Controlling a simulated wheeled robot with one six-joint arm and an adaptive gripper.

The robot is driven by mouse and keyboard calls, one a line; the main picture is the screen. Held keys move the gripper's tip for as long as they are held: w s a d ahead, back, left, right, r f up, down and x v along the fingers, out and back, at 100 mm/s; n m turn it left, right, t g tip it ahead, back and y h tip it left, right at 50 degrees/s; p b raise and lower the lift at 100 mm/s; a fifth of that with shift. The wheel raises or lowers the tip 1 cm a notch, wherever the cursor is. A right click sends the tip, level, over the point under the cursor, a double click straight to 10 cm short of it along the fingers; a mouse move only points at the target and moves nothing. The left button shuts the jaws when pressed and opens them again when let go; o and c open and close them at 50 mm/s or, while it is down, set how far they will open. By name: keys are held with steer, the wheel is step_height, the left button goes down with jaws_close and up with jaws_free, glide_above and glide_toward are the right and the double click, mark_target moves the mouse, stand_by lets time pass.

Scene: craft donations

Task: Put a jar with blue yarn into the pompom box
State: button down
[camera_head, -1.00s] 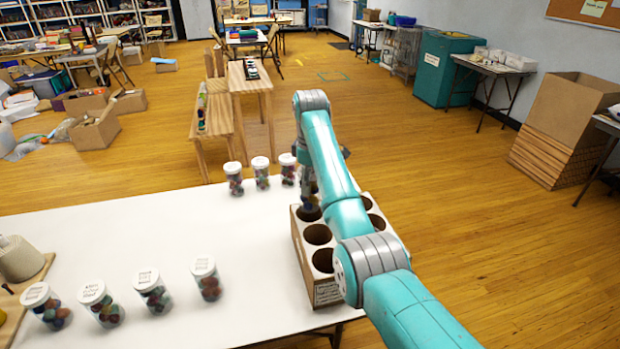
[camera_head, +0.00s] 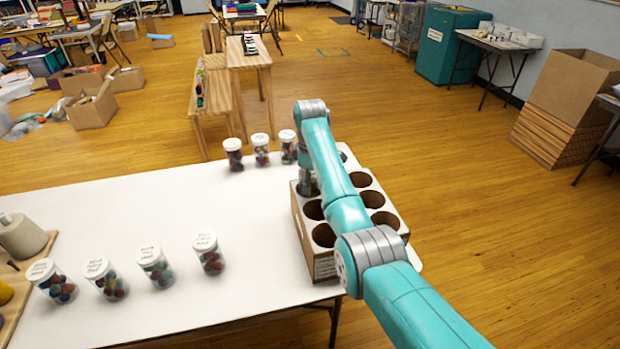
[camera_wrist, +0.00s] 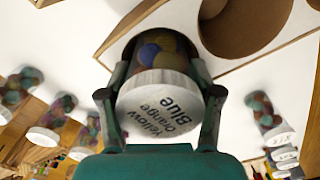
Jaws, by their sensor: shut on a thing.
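My gripper (camera_wrist: 160,110) is shut on a clear jar (camera_wrist: 158,50) with a white lid reading "Yellow Orange Blue". Blue, yellow and orange-brown balls show through its side. In the head view my gripper (camera_head: 308,188) is over the far left part of the pompom box (camera_head: 322,262), a carton with a white top and round holes. The held jar is at a hole there and seems partly inside; how deep I cannot tell. An empty hole (camera_wrist: 245,22) shows beside it in the wrist view. Several other holes look empty.
Three lidded jars (camera_head: 261,150) stand behind the box's left side. Several more (camera_head: 155,267) stand along the table's front left, their labels unreadable. The white table's (camera_head: 180,212) middle is clear.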

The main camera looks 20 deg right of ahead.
steer(key=shift+c, duration=0.6)
jaws_free()
step_height(320, 180, up, 8)
steer(key=shift+f, duration=0.25)
